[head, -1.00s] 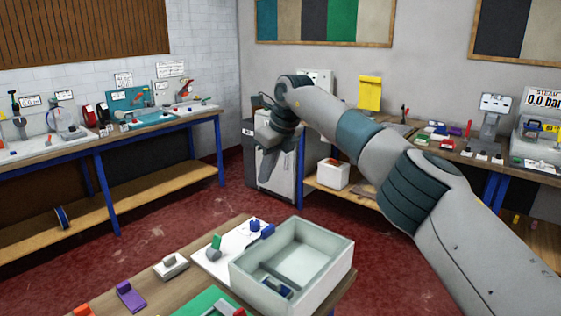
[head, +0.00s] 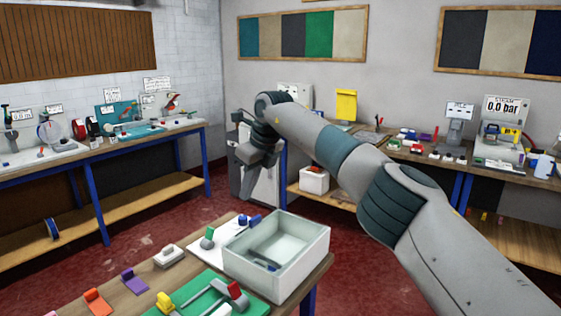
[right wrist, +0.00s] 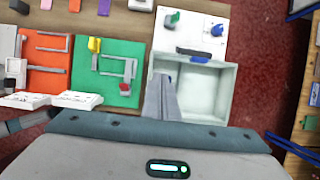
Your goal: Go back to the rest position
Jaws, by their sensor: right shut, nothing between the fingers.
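My right gripper (head: 247,158) hangs at the end of my outstretched right arm, in the air beyond the near table in the head view. Its fingers point down and are closed with nothing between them. In the right wrist view the shut fingers (right wrist: 160,97) appear over the left part of a pale open box (right wrist: 228,98). That box (head: 312,262) stands at the right end of the near table in the head view, apart from the gripper. A dark blue-grey item (head: 266,265) lies inside it. My left gripper is in no view.
The near table also holds a green board (head: 195,293), a white board (head: 205,252), and purple (head: 134,281) and orange (head: 97,300) pieces. A left bench (head: 150,139) and a right bench (head: 398,152) carry tools. Red floor (head: 160,215) lies open between them.

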